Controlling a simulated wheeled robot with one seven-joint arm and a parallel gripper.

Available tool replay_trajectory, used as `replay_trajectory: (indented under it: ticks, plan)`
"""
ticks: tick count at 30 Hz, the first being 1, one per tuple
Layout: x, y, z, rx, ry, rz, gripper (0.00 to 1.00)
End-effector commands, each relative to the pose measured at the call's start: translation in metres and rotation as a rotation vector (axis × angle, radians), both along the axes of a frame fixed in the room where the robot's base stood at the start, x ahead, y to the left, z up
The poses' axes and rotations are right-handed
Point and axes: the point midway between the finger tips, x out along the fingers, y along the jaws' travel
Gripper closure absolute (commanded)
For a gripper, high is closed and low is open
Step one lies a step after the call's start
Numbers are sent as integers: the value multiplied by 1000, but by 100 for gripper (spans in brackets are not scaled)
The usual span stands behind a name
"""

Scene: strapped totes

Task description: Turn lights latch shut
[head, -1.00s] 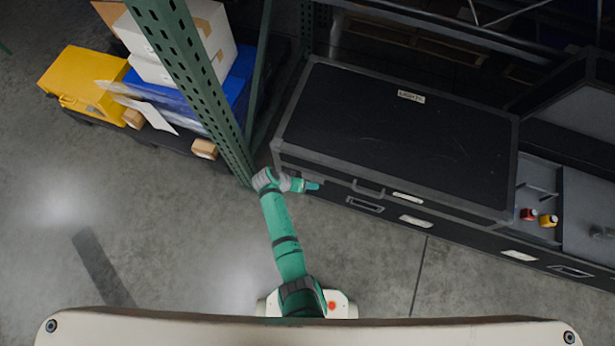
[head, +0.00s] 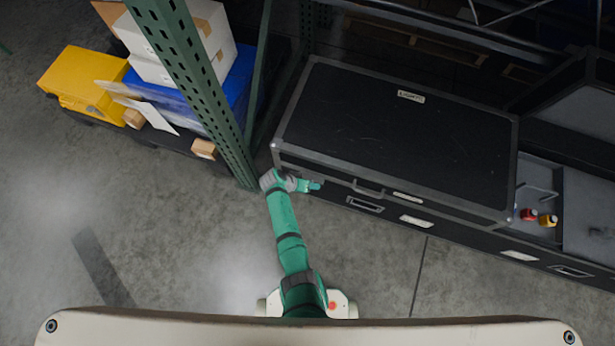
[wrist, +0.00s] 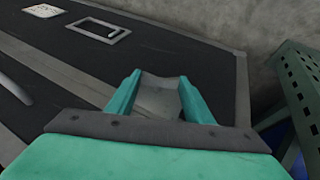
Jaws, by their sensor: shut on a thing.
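The lights case (head: 400,135) is a large black case with grey edges and a small label (head: 411,96) on its lid, which is down. My gripper (head: 314,186) is at the left end of its front side, just under the lid's edge. In the wrist view my gripper (wrist: 160,88) has its two teal fingers closed around a small grey piece (wrist: 160,100), which appears to be the lights latch. The fingers cover its sides, so I cannot tell how far it is turned. In the head view the latch is hidden by my gripper.
A green rack post (head: 200,95) stands close to the left of my arm. Left of it are a yellow case (head: 85,75) and boxes. An open case with red and yellow items (head: 540,217) is at the right. The floor in front is clear.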

Motion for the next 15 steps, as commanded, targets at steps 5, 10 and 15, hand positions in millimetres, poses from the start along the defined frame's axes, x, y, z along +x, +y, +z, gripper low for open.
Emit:
replay_trajectory:
  ticks: [5, 10, 15]
  plan:
    - [-3, -3, 0, 109, -32, -6, 76]
    - [-4, -6, 0, 261, -81, -5, 76]
    - [-4, -7, 1, 348, -109, -1, 76]
